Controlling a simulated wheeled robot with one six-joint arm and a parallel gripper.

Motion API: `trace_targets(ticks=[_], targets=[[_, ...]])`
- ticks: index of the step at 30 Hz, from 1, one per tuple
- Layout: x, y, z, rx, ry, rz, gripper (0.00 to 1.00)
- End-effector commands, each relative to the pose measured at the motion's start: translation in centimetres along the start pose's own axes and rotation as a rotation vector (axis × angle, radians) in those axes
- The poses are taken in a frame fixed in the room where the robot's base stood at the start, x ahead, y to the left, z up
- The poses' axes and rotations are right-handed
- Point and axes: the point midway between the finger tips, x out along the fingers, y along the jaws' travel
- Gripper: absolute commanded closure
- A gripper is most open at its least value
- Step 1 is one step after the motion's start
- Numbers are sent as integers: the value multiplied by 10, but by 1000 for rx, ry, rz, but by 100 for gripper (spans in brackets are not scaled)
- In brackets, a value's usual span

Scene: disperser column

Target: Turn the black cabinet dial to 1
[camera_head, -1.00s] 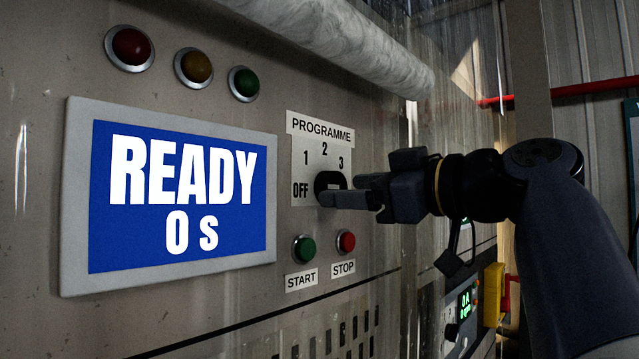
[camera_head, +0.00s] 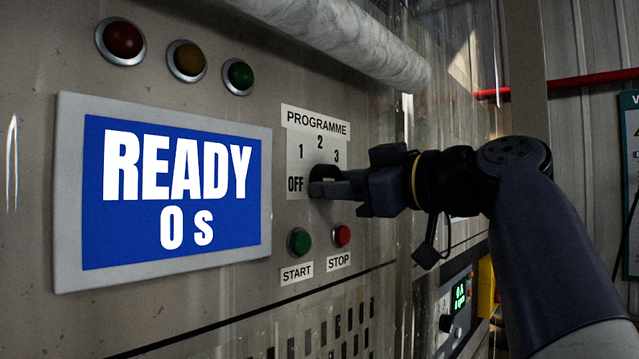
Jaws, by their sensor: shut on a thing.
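The black dial (camera_head: 322,171) sits on the white PROGRAMME plate (camera_head: 297,160) of the cabinet, with marks OFF, 1, 2 and 3 around it. My gripper (camera_head: 322,186) comes in from the right with its fingers at the dial and is shut on it. The fingers cover the dial's lower part, so I cannot tell where its pointer stands. The screen (camera_head: 176,190) left of the plate reads READY and 0 s.
A green START button (camera_head: 300,241) and a red STOP button (camera_head: 341,235) lie just below the dial. Red, amber and green lamps (camera_head: 187,61) sit above the screen. A grey pipe (camera_head: 345,40) runs above the plate.

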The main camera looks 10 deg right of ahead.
Motion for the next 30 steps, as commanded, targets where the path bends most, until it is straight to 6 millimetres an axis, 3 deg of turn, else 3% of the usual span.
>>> trace_targets(ticks=[4,14,30], targets=[[0,0,0,0,0,0,83],[0,0,0,50,0,-1,83],[0,-2,-2,455,1,-1,83]])
